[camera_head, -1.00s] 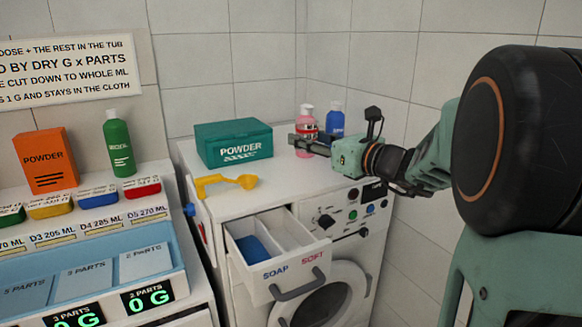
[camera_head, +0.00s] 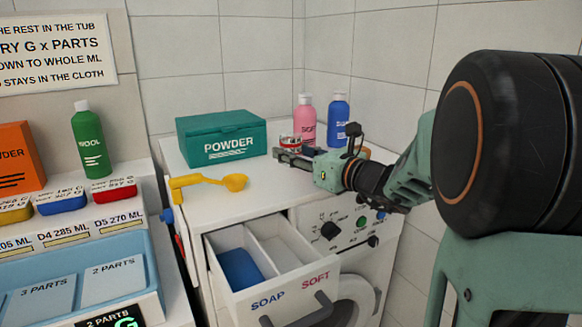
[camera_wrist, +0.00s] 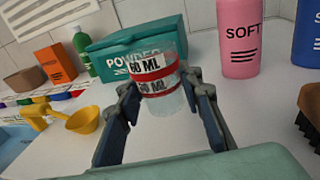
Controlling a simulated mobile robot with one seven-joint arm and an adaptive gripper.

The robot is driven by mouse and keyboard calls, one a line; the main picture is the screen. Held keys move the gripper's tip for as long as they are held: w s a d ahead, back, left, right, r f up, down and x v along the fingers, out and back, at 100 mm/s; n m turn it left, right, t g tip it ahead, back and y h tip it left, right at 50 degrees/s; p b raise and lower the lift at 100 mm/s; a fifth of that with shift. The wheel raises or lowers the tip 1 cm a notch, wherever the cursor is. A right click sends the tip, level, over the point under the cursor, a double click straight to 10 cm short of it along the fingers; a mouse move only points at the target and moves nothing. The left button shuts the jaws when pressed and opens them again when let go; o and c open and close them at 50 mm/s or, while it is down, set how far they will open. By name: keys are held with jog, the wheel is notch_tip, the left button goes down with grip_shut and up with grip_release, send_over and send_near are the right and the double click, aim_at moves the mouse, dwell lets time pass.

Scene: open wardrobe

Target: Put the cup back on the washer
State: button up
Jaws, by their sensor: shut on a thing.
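The cup (camera_wrist: 160,88) is clear, with red bands and "60 ML" on it; it stands about upright between my fingers in the wrist view. In the head view a small part of the cup (camera_head: 290,140) shows above the fingers. My gripper (camera_head: 287,157) is shut on it, over the white washer top (camera_head: 225,207). I cannot tell whether the cup's base touches the top. The fingers hide part of its lower side in the head view.
A teal powder box (camera_head: 222,139) stands left of the cup, and a yellow scoop (camera_head: 208,183) lies in front of it. Pink (camera_head: 305,115) and blue (camera_head: 338,118) bottles stand behind. A brown brush (camera_wrist: 311,115) lies right. The soap drawer (camera_head: 307,288) is open below.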

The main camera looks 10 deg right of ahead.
jog(key=shift+w+f+b, duration=0.2)
jog(key=shift+f+b, duration=0.25)
jog(key=shift+f, duration=0.65)
jog(key=shift+s+f+b, duration=0.1)
jog(key=shift+f+b, duration=0.25)
jog(key=shift+f, duration=0.1)
jog(key=shift+f, duration=0.15)
jog(key=o, duration=1.2)
jog(key=shift+r, duration=0.2)
jog(key=v, duration=1.2)
jog(key=shift+p, duration=0.4)
